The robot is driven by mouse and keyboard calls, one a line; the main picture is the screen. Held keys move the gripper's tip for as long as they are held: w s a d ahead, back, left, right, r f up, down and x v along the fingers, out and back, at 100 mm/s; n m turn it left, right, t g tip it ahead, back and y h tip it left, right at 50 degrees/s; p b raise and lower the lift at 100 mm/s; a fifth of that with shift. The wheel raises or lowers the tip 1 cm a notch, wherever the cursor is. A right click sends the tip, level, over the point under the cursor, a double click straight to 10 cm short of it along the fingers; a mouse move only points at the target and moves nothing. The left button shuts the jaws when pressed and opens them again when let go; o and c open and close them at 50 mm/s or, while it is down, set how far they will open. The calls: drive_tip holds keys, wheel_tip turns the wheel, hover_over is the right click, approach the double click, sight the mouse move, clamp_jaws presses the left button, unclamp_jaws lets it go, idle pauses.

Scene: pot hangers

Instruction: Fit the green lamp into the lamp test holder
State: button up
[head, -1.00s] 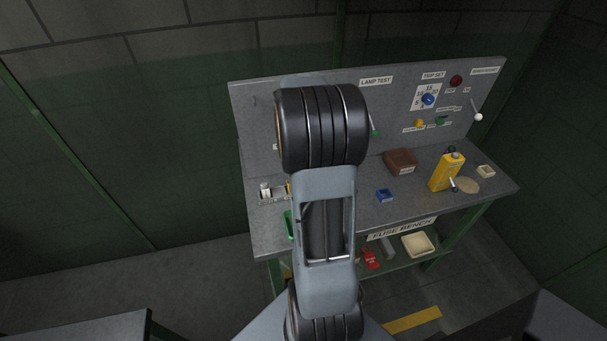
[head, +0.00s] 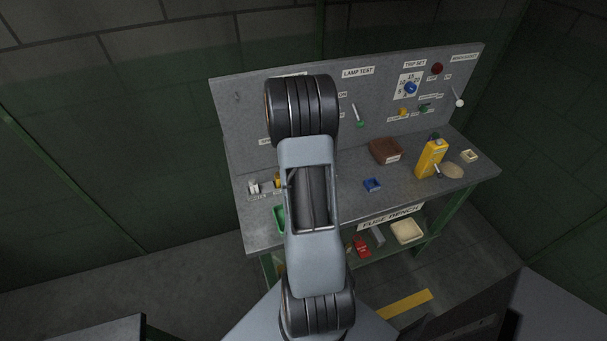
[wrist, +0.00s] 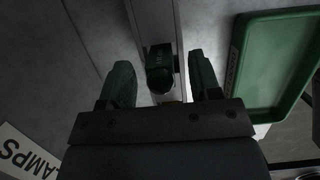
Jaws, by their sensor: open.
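In the wrist view my gripper (wrist: 160,74) is open, with one dark green finger on each side of a dark green cylinder, which looks like the green lamp (wrist: 160,80). The lamp sits on a pale narrow strip, with a gap to each finger. In the head view my arm hides the gripper and the green lamp. I cannot make out the lamp test holder; my arm covers part of that panel.
A green tray (head: 279,219) lies beside the arm and shows at the right of the wrist view (wrist: 243,75). A white piece (head: 253,187) and a yellow piece (head: 278,180) stand near it.

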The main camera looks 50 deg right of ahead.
drive_tip(key=shift+s+d+f, duration=0.1)
drive_tip(key=shift+d+f, duration=0.05)
drive_tip(key=shift+f, duration=0.5)
drive_tip(key=c, duration=1)
drive_tip(key=shift+r, duration=0.1)
